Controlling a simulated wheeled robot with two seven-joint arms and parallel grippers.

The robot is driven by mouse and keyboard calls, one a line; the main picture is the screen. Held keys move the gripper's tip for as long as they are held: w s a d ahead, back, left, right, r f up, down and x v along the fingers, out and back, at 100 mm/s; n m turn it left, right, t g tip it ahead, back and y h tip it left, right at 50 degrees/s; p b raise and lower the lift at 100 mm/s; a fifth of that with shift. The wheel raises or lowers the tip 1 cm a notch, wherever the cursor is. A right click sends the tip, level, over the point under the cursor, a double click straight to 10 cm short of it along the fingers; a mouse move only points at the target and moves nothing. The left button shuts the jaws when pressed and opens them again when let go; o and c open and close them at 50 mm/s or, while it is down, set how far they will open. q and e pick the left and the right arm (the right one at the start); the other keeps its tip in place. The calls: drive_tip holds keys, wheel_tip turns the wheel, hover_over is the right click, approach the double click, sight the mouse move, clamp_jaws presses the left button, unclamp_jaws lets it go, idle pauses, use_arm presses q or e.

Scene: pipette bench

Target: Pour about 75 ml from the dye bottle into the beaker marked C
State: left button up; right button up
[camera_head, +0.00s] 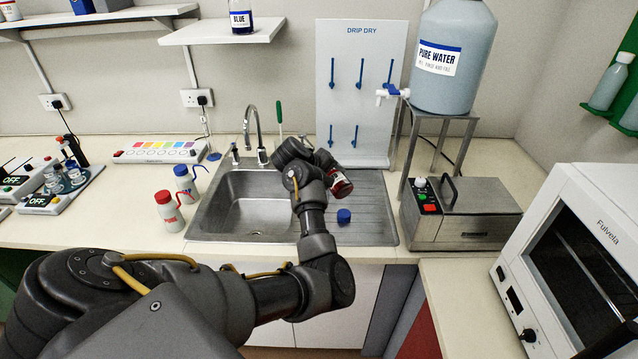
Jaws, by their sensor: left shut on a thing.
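My left arm reaches in from the left, over the sink. Its gripper (326,165) is shut on a small bottle (341,186) with dark red contents and a pale label, probably the dye bottle. The bottle is tilted above the ridged drainboard, and the gripper and wrist hide part of it. A blue cap (344,216) lies on the drainboard just below it. I cannot make out a beaker marked C. My right gripper is not in view.
The steel sink (240,215) has a tap (255,135) behind it. Wash bottles with red (168,212) and blue (187,185) caps stand left. A drip rack (361,60), a pure water tank (453,75) and a steel bath (462,213) stand behind and right.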

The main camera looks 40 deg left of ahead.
use_arm(q)
drive_tip(key=shift+w+a+h, duration=0.1)
drive_tip(key=shift+a+h, duration=0.1)
drive_tip(key=shift+h, duration=0.2)
drive_tip(key=shift+d+n+p, duration=0.2)
drive_tip(key=shift+n+p, duration=0.1)
drive_tip(key=shift+p, duration=0.05)
drive_tip(key=shift+d, duration=0.35)
drive_tip(key=shift+d+h, duration=0.2)
drive_tip(key=shift+h, duration=0.1)
drive_tip(key=shift+a+f+n+g+h+p, duration=0.1)
drive_tip(key=shift+f+n+g+h+p, duration=0.1)
drive_tip(key=shift+n+g+h+p, duration=0.15)
idle(1.4)
